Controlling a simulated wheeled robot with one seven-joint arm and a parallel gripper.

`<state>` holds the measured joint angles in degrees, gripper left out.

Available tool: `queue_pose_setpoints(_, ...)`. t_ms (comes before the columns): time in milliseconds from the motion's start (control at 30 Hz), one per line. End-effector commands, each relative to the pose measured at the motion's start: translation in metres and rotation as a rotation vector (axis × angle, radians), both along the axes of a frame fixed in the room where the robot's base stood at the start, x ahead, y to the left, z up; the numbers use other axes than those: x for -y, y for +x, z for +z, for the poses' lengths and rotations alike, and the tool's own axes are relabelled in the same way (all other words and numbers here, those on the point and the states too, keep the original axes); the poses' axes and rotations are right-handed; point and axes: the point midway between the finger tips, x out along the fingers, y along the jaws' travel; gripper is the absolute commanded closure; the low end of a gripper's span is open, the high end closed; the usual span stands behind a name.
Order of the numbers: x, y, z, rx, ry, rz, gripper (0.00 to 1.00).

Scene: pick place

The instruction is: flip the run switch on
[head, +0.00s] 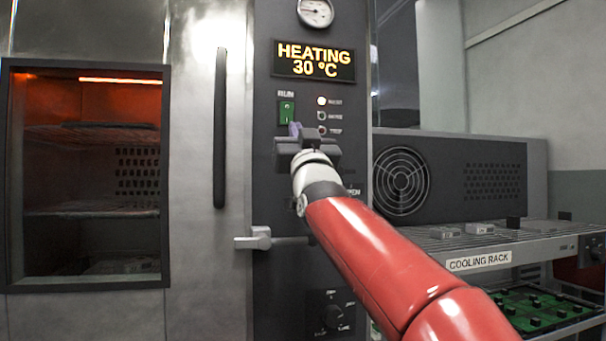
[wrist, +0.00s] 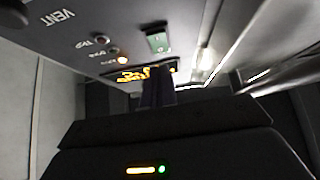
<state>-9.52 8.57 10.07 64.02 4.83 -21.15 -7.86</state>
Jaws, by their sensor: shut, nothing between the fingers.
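The green run switch (head: 287,112) sits on the dark control panel under the label RUN. It also shows in the wrist view (wrist: 158,42) near the top. The display (head: 314,61) above it reads HEATING 30 °C, and the top indicator lamp (head: 322,101) is lit. My gripper (head: 295,130) is just below the switch in the head view, with its fingers pointing at the panel. In the wrist view its fingers (wrist: 158,88) are together and hold nothing. I cannot tell whether the fingertips touch the switch or panel.
A lever handle (head: 260,238) sticks out below my gripper, and a knob (head: 332,316) is lower on the panel. A long vertical door handle (head: 220,128) is to the left. The oven window (head: 88,265) glows orange. A cooling rack (head: 430,245) with small blocks stands at right.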

Motion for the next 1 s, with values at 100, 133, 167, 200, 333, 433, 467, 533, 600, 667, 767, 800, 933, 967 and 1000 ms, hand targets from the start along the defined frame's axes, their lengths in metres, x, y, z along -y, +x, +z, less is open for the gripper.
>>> queue_pose_setpoints(100, 0.005, -0.016, -0.031, -0.005, -0.002, -0.002, 1.00)
queue_pose_setpoints(133, 0.006, -0.020, -0.035, -0.003, -0.003, -0.003, 1.00)
queue_pose_setpoints(167, 0.007, -0.023, -0.039, -0.003, -0.003, -0.003, 1.00)
queue_pose_setpoints(200, 0.008, -0.027, -0.045, -0.005, -0.002, -0.002, 1.00)
queue_pose_setpoints(333, 0.011, -0.038, -0.057, -0.004, -0.002, -0.002, 1.00)
queue_pose_setpoints(433, 0.013, -0.042, -0.062, -0.004, -0.001, -0.001, 1.00)
queue_pose_setpoints(467, 0.013, -0.043, -0.063, -0.003, 0.000, -0.001, 1.00)
queue_pose_setpoints(533, 0.013, -0.044, -0.064, -0.003, 0.000, -0.001, 1.00)
queue_pose_setpoints(600, 0.013, -0.044, -0.064, -0.003, 0.000, -0.001, 1.00)
queue_pose_setpoints(667, 0.013, -0.044, -0.064, -0.003, 0.000, -0.001, 1.00)
queue_pose_setpoints(767, 0.013, -0.044, -0.064, -0.003, 0.000, -0.001, 1.00)
queue_pose_setpoints(800, 0.013, -0.044, -0.063, -0.003, 0.000, -0.001, 1.00)
queue_pose_setpoints(933, 0.013, -0.044, -0.063, -0.003, 0.000, -0.001, 1.00)
queue_pose_setpoints(967, 0.013, -0.044, -0.063, -0.003, 0.000, -0.001, 1.00)
queue_pose_setpoints(1000, 0.013, -0.044, -0.064, -0.005, -0.001, -0.001, 1.00)
